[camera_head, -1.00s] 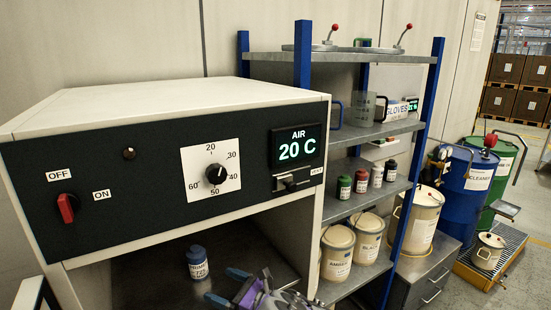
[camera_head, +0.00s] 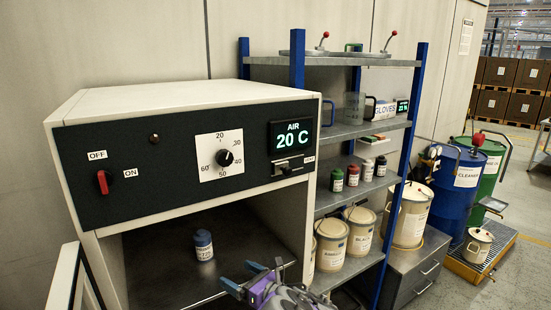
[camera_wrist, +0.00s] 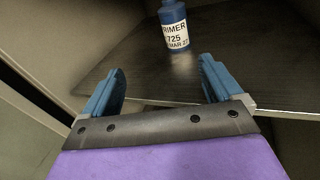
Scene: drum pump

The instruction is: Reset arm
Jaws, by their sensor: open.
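My gripper (camera_head: 256,278) is open and empty, with blue fingers and a purple body, at the bottom of the head view. In the wrist view my gripper (camera_wrist: 160,90) also shows its two fingers spread apart. A small blue bottle (camera_head: 203,244) stands upright on the dark floor of the oven-like cabinet (camera_head: 178,100), to the left of and beyond my gripper. In the wrist view the bottle (camera_wrist: 175,27), labelled PRIMER 725, stands beyond the fingers, apart from them.
The cabinet panel has a red switch (camera_head: 103,182), a dial (camera_head: 224,158) and a display reading AIR 20 C (camera_head: 291,136). A blue-post shelf (camera_head: 362,131) with cans, small jars and jugs stands to the right. A blue drum (camera_head: 462,185) is farther right, near open floor.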

